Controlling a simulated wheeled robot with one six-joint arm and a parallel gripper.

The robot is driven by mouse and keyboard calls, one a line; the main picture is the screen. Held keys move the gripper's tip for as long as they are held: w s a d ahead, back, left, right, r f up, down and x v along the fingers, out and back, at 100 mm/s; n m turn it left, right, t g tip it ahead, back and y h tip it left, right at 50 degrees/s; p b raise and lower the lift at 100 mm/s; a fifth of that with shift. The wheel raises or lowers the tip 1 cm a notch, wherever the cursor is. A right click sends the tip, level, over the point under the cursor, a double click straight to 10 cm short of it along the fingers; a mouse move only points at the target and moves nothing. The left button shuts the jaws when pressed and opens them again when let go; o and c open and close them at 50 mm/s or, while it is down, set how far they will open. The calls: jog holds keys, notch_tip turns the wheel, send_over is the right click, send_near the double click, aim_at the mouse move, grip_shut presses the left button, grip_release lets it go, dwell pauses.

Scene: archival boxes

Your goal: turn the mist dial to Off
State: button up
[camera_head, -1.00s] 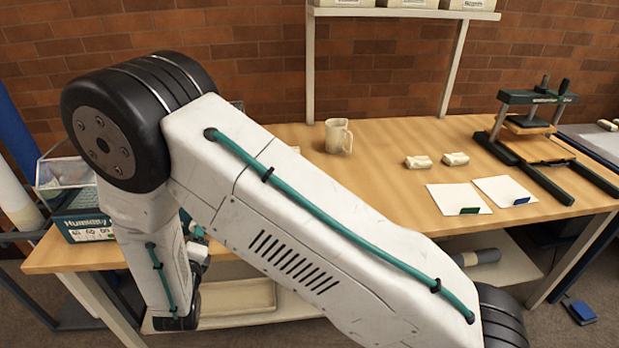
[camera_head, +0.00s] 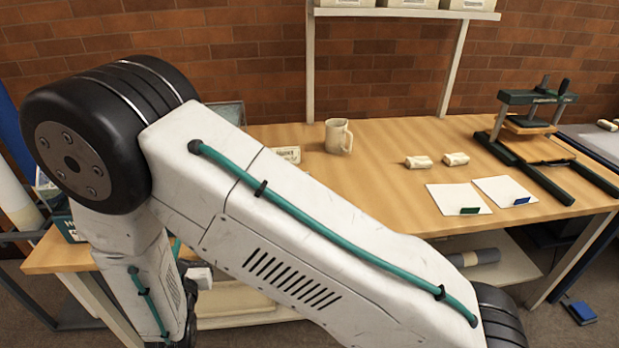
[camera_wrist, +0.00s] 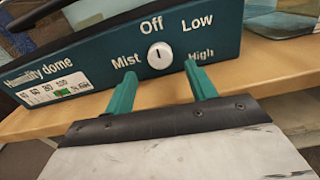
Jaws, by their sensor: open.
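The mist dial (camera_wrist: 160,56) is a round white knob on the sloping teal front of the humidity dome (camera_wrist: 100,62). Its short dark mark points up, roughly towards the word Off. Low and High are printed to its right, Mist to its left. My gripper (camera_wrist: 161,72) is open, its two teal fingers apart, one at each side below the dial. The knob shows between and beyond the fingertips, with nothing held. I cannot tell whether the fingers touch the panel. In the head view, my arm hides most of the dome and the dial.
The dome stands on a wooden table (camera_head: 375,200). A mug (camera_head: 337,136), two small pale blocks, two white cards (camera_head: 458,198) and a press (camera_head: 530,130) stand further right.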

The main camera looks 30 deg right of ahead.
jog(key=s+d+r+m+g+h, duration=0.3)
jog(key=s+d+r+m+g, duration=0.2)
jog(key=d, duration=0.8)
jog(key=s+d+r+m+g+h, duration=0.3)
jog(key=s+d+r+m+g, duration=0.3)
jog(key=d+r+m+g, duration=0.3)
jog(key=shift+s+d+r+m+g, duration=0.15)
jog(key=shift+d+r+m+g, duration=0.25)
jog(key=shift+d+r+m, duration=2)
jog(key=shift+a+r, duration=0.2)
jog(key=shift+a, duration=0.25)
